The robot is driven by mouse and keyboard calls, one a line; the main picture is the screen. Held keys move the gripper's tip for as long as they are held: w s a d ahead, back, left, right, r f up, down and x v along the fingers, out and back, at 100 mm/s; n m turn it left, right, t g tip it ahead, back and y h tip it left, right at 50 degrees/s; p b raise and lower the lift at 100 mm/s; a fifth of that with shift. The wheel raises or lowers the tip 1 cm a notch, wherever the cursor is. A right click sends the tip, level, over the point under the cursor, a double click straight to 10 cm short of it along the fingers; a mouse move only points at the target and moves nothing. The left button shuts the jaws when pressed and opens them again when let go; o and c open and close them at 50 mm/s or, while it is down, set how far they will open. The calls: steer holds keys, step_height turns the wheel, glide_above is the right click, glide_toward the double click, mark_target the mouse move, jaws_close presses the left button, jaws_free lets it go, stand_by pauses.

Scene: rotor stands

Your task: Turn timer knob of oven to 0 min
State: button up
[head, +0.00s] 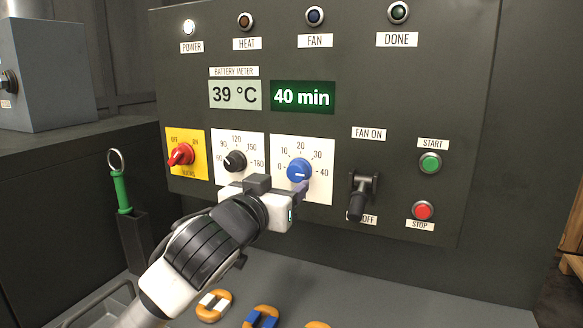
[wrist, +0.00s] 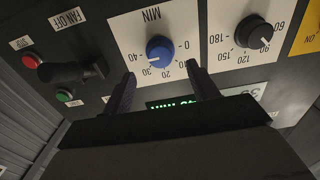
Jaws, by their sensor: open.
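The blue timer knob (head: 299,170) sits on a white dial plate marked 0 to 40. Its white mark points toward 40, and the green display (head: 302,97) above reads 40 min. My gripper (head: 280,187) is just below and left of the knob in the head view, with its jaws apart. In the wrist view, the knob (wrist: 159,50) shows beyond and between the two dark fingertips of my gripper (wrist: 161,69). The fingers look apart from the knob, and nothing is between them.
A black temperature knob (head: 235,161) and a red mains switch (head: 181,154) sit left of the timer. A black fan lever (head: 362,196) sticks out to its right. Green start (head: 430,163) and red stop (head: 423,210) buttons are further right. The power lamp (head: 189,27) is lit.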

mark_target(295, 175)
steer(key=shift+p+x, duration=0.75)
steer(key=shift+x, duration=2)
steer(key=c, duration=1)
steer(key=shift+f, duration=0.1)
steer(key=shift+b, duration=0.6)
